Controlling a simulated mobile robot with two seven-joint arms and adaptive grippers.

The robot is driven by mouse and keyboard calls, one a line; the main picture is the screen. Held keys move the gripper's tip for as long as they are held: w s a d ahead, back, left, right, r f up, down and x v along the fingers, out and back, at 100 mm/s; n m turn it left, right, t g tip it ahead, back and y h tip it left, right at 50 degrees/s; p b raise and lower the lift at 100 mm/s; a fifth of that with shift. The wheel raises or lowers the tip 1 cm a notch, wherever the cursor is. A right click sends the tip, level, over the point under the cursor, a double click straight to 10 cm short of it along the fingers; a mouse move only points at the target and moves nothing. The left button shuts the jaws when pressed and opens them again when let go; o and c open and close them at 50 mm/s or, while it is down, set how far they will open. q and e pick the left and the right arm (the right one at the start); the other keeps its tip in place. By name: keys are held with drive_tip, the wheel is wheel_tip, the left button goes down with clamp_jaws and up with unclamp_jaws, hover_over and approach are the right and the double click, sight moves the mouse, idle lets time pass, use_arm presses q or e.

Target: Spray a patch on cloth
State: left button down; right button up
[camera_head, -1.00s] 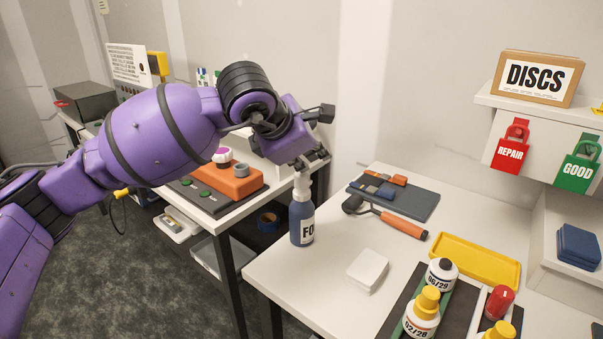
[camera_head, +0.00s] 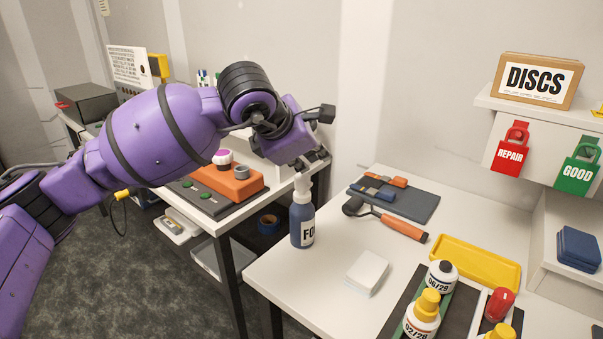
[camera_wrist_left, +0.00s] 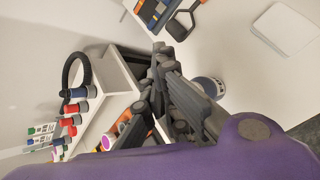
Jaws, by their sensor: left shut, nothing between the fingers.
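A blue spray bottle (camera_head: 302,222) with a white top stands upright near the left edge of the white bench. Part of it also shows in the left wrist view (camera_wrist_left: 210,88), behind the fingers. My left gripper (camera_head: 314,160) is just above the bottle's top, its fingers shut with nothing held. Whether the fingers touch the bottle top I cannot tell. In the left wrist view the dark fingers (camera_wrist_left: 168,62) are close together. A white folded cloth (camera_head: 367,272) lies flat on the bench, right of and nearer than the bottle. My right gripper is not in view.
A dark mat (camera_head: 418,203) with tools and an orange-handled tool (camera_head: 403,226) lie behind the cloth. A yellow tray (camera_head: 475,262) and labelled bottles (camera_head: 421,315) stand to the right. A second table with an orange block (camera_head: 236,186) is on the left, across a gap.

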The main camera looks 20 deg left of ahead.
use_arm(q)
drive_tip(key=shift+r, duration=0.55)
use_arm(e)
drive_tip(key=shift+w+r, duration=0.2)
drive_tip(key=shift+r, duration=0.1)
